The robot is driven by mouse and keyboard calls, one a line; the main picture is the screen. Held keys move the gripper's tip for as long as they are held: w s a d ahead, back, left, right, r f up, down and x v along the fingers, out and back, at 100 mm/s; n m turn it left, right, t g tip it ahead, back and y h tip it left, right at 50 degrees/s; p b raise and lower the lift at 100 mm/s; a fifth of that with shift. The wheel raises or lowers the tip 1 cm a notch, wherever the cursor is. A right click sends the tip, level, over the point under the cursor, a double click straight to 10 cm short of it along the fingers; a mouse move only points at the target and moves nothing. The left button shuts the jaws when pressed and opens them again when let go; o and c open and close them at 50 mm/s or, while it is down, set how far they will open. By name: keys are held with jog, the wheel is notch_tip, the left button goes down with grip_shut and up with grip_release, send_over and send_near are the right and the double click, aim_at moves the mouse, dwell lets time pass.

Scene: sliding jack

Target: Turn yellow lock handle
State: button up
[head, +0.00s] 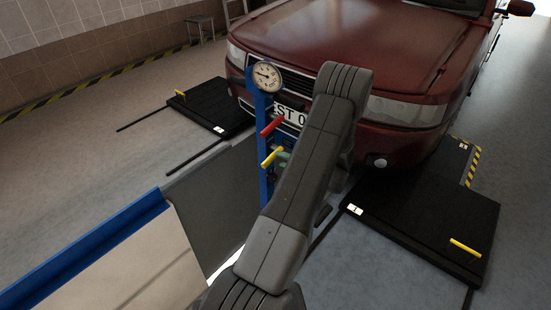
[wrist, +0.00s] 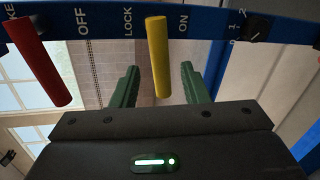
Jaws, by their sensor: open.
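The yellow lock handle (wrist: 157,55) stands out from a blue panel (wrist: 212,27) in the wrist view, between the printed words LOCK and ON. My gripper (wrist: 159,70) is open, with one green finger on each side of the handle's outer end. Gaps show on both sides, and the fingers do not appear to touch it. In the head view the yellow handle (head: 272,157) is on the blue post, below a red handle (head: 272,125). My arm hides most of my gripper there; a bit of green shows beside the handle.
The red handle (wrist: 39,62) is left of the yellow one in the wrist view, and a black knob (wrist: 256,28) is at the right. A red car (head: 360,40) stands behind the post with its gauge (head: 267,77). Black plates (head: 425,220) with small yellow handles lie on the floor.

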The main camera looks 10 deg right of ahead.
aim_at(275, 157)
jog(key=v, duration=0.8)
jog(key=shift+s, duration=0.15)
jog(key=x, duration=1.3)
jog(key=shift+w+a, duration=0.15)
jog(key=shift+w, duration=0.25)
